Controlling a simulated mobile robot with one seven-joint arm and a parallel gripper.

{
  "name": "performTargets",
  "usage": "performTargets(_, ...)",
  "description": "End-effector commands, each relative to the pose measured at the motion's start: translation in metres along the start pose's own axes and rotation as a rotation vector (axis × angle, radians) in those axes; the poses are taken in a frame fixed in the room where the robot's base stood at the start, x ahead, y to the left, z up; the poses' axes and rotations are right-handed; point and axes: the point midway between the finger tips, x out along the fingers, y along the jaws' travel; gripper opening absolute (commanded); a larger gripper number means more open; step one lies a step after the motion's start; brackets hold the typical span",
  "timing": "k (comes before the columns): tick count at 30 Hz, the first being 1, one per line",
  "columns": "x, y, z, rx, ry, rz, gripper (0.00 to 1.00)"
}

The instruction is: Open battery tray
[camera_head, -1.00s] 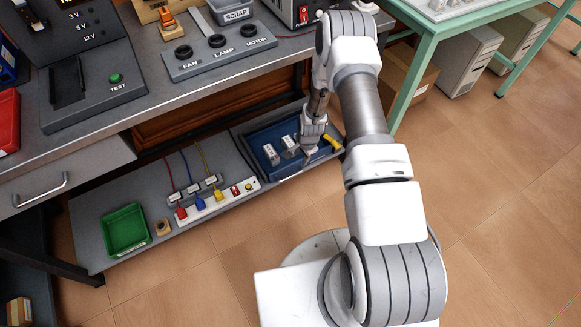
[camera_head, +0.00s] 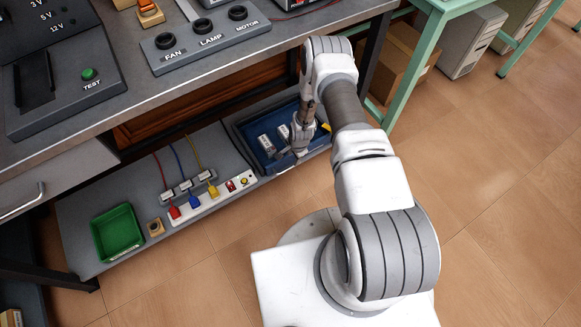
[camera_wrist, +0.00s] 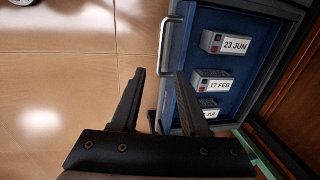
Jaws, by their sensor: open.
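The battery tray (camera_head: 244,131) is a blue-lined, grey-rimmed tray low under the workbench. It holds small white-labelled batteries. In the wrist view, the tray (camera_wrist: 255,88) shows labels "23 JUN" (camera_wrist: 231,45), "17 FEB" (camera_wrist: 218,84) and a partly hidden one ending in "JUL" (camera_wrist: 208,108). A metal bar handle (camera_wrist: 165,45) runs along its outer side. My gripper (camera_wrist: 160,76) is open and empty. Its fingertips lie on either side of the handle's lower end in the picture; contact cannot be told. In the head view, my gripper (camera_head: 301,148) is over the tray's front right part.
Left of the tray, a power strip (camera_head: 215,201) with coloured plugs and a green bin (camera_head: 118,233) sit on the low shelf. A green table leg (camera_head: 410,75) stands to the right. The floor (camera_head: 490,220) in front is clear.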

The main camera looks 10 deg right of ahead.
Motion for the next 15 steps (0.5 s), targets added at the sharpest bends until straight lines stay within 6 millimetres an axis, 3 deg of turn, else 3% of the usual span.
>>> performTargets(1, 0.017, 0.001, 0.0, 0.0, 0.0, 0.0, 0.45)
performTargets(6, 0.054, 0.001, 0.0, 0.0, 0.0, 0.0, 0.45)
performTargets(15, 0.1, 0.0, 0.0, 0.0, 0.0, -0.001, 0.45)
